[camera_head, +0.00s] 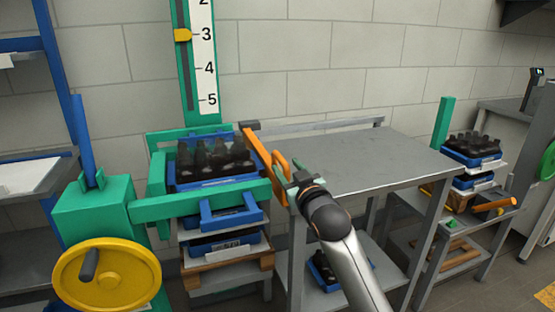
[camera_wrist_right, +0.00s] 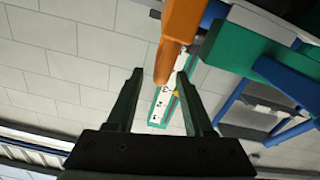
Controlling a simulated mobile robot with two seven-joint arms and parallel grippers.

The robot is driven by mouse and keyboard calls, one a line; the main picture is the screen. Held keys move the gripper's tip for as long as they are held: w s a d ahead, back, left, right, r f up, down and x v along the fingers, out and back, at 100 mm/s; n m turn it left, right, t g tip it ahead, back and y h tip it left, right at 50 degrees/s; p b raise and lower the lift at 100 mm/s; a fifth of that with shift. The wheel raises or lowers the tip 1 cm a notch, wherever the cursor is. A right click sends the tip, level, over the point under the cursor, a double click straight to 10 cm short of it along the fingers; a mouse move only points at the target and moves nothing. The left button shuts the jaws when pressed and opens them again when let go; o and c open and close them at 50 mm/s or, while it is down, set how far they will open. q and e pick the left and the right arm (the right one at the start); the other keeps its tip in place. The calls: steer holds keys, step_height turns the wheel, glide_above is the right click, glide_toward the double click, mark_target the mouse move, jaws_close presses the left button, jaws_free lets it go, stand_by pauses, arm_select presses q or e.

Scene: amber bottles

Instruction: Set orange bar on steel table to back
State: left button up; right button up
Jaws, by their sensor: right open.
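The orange bar (camera_head: 257,147) slants along the left edge of the steel table (camera_head: 375,163), beside the green frame (camera_head: 199,205). Its far end has a dark grey tip, and an orange loop-like part shows near its front end. My right gripper (camera_head: 288,178) is at this front part, by the table's front left corner. In the right wrist view the gripper (camera_wrist_right: 160,75) is open, and the orange bar (camera_wrist_right: 180,35) reaches into the picture between its fingertips. I cannot tell whether they touch. My left gripper is not in view.
The steel tabletop is bare. A blue crate of dark bottles (camera_head: 212,165) sits inside the green frame, above stacked crates. A yellow handwheel (camera_head: 106,276) stands at front left. A second bottle stack (camera_head: 472,148) stands on the right. A numbered scale (camera_head: 204,65) rises behind.

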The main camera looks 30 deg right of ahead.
mark_target(279, 154)
steer(key=x, duration=0.6)
steer(key=shift+w, duration=0.25)
jaws_close()
stand_by(1.2)
